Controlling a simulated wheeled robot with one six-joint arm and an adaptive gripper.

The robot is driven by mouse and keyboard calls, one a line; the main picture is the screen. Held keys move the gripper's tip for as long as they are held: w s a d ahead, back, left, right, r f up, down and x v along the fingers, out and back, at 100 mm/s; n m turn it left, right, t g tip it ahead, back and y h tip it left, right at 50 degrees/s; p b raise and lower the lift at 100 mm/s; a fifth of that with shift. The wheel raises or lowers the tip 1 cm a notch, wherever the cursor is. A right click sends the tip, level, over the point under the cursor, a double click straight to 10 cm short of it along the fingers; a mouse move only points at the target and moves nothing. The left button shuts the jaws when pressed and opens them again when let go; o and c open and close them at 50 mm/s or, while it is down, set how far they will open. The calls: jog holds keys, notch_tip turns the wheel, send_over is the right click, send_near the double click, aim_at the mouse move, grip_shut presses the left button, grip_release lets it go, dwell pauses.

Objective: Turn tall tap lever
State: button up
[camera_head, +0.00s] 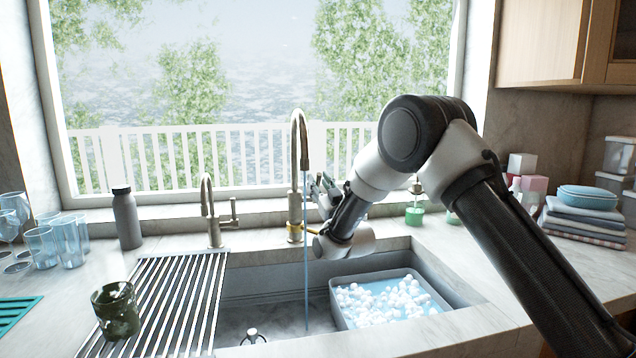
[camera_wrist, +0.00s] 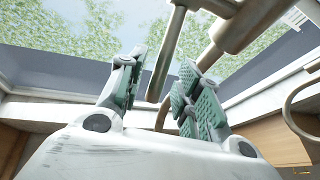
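The tall tap (camera_head: 296,180) is bronze, with a hooked spout, and stands behind the sink. A thin stream of water (camera_head: 306,260) runs from its spout into the basin. My gripper (camera_head: 322,188) is just right of the tap's body, and its lever is hidden or too small to make out there. In the wrist view my gripper (camera_wrist: 160,92) has its green-padded fingers spread apart. Bronze tap parts (camera_wrist: 167,50) show in and beyond the gap; I cannot tell which is the lever, or whether a finger touches it.
A shorter tap (camera_head: 210,212) stands to the left, with a grey bottle (camera_head: 126,218) and glasses farther left. A tub (camera_head: 338,308) of white balls sits in the sink. A green soap bottle (camera_head: 414,214) stands right.

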jog(key=shift+x, duration=0.75)
grip_shut()
